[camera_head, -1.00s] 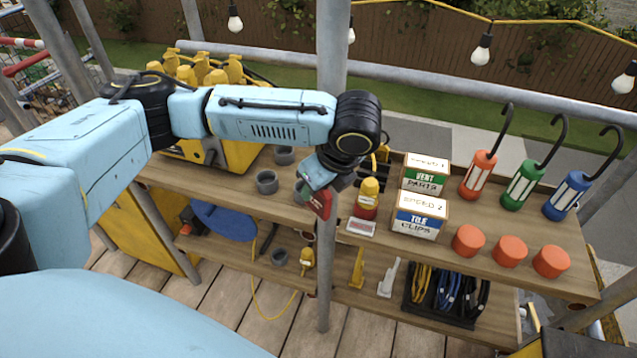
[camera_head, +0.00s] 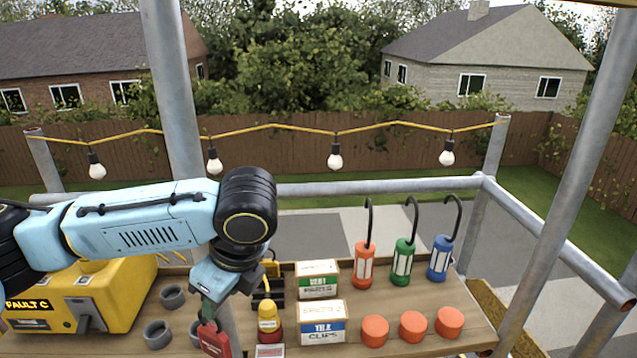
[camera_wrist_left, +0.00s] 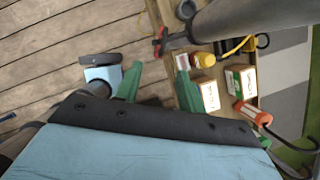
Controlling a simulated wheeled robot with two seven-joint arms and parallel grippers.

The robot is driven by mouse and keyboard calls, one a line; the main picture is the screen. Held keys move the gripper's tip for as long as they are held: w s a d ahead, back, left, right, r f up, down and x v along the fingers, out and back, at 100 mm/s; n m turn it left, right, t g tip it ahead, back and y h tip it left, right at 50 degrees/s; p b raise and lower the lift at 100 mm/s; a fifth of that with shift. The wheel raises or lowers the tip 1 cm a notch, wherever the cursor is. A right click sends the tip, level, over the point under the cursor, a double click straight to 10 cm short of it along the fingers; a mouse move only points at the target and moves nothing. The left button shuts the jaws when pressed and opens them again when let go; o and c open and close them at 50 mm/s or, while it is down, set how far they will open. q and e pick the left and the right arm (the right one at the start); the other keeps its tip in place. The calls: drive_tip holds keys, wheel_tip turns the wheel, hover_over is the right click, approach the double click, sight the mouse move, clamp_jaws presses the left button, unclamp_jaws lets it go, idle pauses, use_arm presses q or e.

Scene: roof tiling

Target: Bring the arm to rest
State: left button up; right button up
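My left arm comes in from the left in the head view, with its left gripper (camera_head: 208,312) pointing down over the front of the shelf, in front of a grey pole. In the left wrist view the two green fingers (camera_wrist_left: 157,88) stand apart with nothing seen between them. A red tag-like piece (camera_head: 213,341) shows just below the gripper in the head view. In the wrist view a red piece (camera_wrist_left: 159,42) lies beyond the fingers by the pole, apart from them. My right gripper is not in view.
The wooden shelf (camera_head: 470,332) carries grey rings (camera_head: 157,334), a yellow-red bottle (camera_head: 268,322), two labelled boxes (camera_head: 322,322), three hooked lamps (camera_head: 403,262) and three orange caps (camera_head: 412,326). A yellow case (camera_head: 100,295) stands left. A grey pole (camera_head: 172,90) rises close behind the gripper.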

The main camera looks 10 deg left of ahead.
use_arm(q)
drive_tip(key=s+d+f+n+t+h, duration=0.1)
drive_tip(key=s+d+f+n+h, duration=0.6)
drive_tip(key=d+f, duration=0.55)
drive_tip(key=s+a+f+n+t+y, duration=0.1)
drive_tip(key=s+a+f+n, duration=0.3)
drive_tip(key=s+a+n, duration=0.25)
drive_tip(key=s+a+f+n+y, duration=0.2)
drive_tip(key=s+a+f+n, duration=0.2)
drive_tip(key=s+a+n, duration=0.3)
wheel_tip(320, 180, down, 28)
drive_tip(key=s+m+g+b, duration=0.1)
drive_tip(key=s+m+b, duration=0.1)
drive_tip(key=s+a+f, duration=0.1)
drive_tip(key=s+f, duration=0.6)
drive_tip(key=s+a+f+g+b, duration=0.1)
drive_tip(key=s+a+f, duration=0.1)
drive_tip(key=s+f, duration=0.6)
drive_tip(key=shift+s+a+f, duration=0.15)
drive_tip(key=shift+a+f, duration=0.05)
drive_tip(key=shift+a, duration=0.05)
